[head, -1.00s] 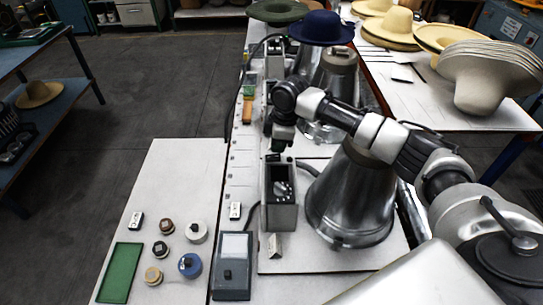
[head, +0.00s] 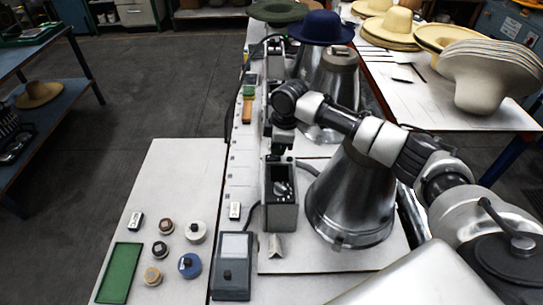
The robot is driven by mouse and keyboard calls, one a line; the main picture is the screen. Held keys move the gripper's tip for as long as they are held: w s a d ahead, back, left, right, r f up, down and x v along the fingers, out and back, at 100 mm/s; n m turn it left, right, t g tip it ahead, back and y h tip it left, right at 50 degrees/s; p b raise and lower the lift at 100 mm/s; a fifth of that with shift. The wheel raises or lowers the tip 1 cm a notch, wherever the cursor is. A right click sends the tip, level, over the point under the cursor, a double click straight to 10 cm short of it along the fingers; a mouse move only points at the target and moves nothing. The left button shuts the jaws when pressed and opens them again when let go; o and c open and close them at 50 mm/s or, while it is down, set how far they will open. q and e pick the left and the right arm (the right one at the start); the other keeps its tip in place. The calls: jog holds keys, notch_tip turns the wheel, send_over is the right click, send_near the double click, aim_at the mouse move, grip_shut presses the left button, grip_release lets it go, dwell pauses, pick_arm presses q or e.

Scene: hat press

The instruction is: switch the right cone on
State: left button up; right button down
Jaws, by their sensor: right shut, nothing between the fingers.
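The right cone (head: 350,205) is the large metal cone nearest to me, standing wide end down on a pale board. A grey control box (head: 280,213) with a dark face and a knob (head: 282,188) stands just left of it. My right gripper (head: 274,154) points down over the far edge of this box and is shut and empty. It looks close to the box top; I cannot tell whether it touches. A second metal cone (head: 337,78) stands behind, partly hidden by my right arm. My left gripper is not in view.
A grey unit with a light panel (head: 234,262) stands front left of the control box. A green pad (head: 120,273) and several small round pieces lie on the white table at left. A blue hat (head: 321,27) sits on the far cone. Stacked pale hats (head: 489,70) stand at right.

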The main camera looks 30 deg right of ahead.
jog(key=shift+s+a+f, duration=0.2)
jog(key=shift+f, duration=0.5)
jog(key=shift+s+a+f+b, duration=0.35)
jog(key=shift+f+b, duration=0.15)
jog(key=shift+f, duration=0.1)
dwell(0.4)
jog(key=shift+d+r+p, duration=0.1)
jog(key=shift+r+p, duration=0.3)
jog(key=shift+p, duration=0.1)
jog(key=shift+w+d+r+p, duration=0.5)
jog(key=shift+r+p, duration=0.2)
jog(key=shift+p, duration=0.45)
jog(key=shift+w+r+p, duration=0.1)
jog(key=shift+r+p, duration=0.25)
notch_tip(320, 180, up, 2)
jog(key=shift+a+r+p, duration=0.1)
jog(key=shift+r+p, duration=0.1)
jog(key=shift+p, duration=0.85)
jog(key=shift+r+p, duration=0.9)
jog(key=shift+p, duration=0.15)
